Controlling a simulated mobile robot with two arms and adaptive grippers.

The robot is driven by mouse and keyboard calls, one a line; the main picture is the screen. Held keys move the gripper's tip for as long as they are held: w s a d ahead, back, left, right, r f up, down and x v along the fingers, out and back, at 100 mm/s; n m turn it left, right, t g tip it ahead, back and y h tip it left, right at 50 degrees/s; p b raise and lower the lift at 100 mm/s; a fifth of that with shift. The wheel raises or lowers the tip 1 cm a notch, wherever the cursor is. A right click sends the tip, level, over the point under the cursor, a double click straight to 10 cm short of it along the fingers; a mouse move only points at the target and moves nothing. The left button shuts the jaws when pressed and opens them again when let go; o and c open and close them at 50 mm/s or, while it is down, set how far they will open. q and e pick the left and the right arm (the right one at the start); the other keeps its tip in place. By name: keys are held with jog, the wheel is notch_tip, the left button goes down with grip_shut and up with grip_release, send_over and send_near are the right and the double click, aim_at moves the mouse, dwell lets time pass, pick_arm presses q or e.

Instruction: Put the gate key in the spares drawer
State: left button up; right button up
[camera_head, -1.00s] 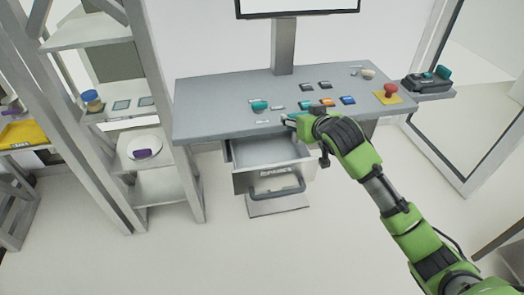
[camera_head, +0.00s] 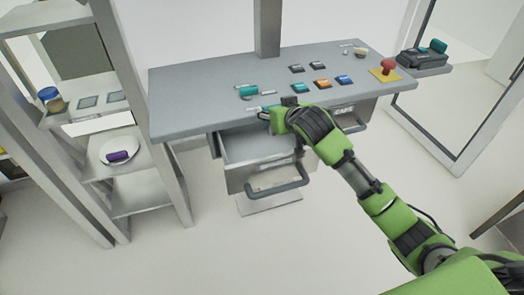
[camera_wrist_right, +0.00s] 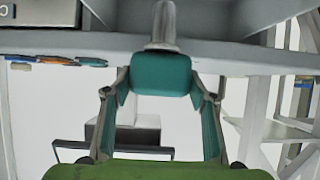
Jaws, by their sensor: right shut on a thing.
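My right gripper (camera_head: 268,114) is shut on a teal-headed key, the apparent gate key, at the desk's front edge above the open drawer. In the right wrist view the teal head (camera_wrist_right: 161,74) sits between both fingers of the right gripper (camera_wrist_right: 160,84), its grey round shaft pointing away. In the head view my gripper mostly hides the key. The spares drawer (camera_head: 233,183) is pulled out under the desk, with a dark handle and a label on its front. The visible part of its inside looks empty. My left gripper is not in view.
The grey desk (camera_head: 190,108) carries another teal-headed item (camera_head: 248,91), several coloured buttons and a red knob (camera_head: 388,66) on a yellow plate. A black device (camera_head: 422,58) with a teal piece stands at right. A shelf at left holds a plate (camera_head: 108,150) with a purple item.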

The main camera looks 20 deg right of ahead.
aim_at(273, 134)
jog(key=f, duration=0.4)
jog(key=shift+s+f+p, duration=0.2)
jog(key=shift+f+p, duration=0.05)
jog(key=shift+p, duration=0.15)
jog(key=shift+f, duration=2.35)
jog(key=shift+f, duration=0.15)
jog(key=o, duration=1.3)
jog(key=shift+c, duration=0.2)
jog(key=v, duration=1.2)
jog(key=shift+b, duration=0.3)
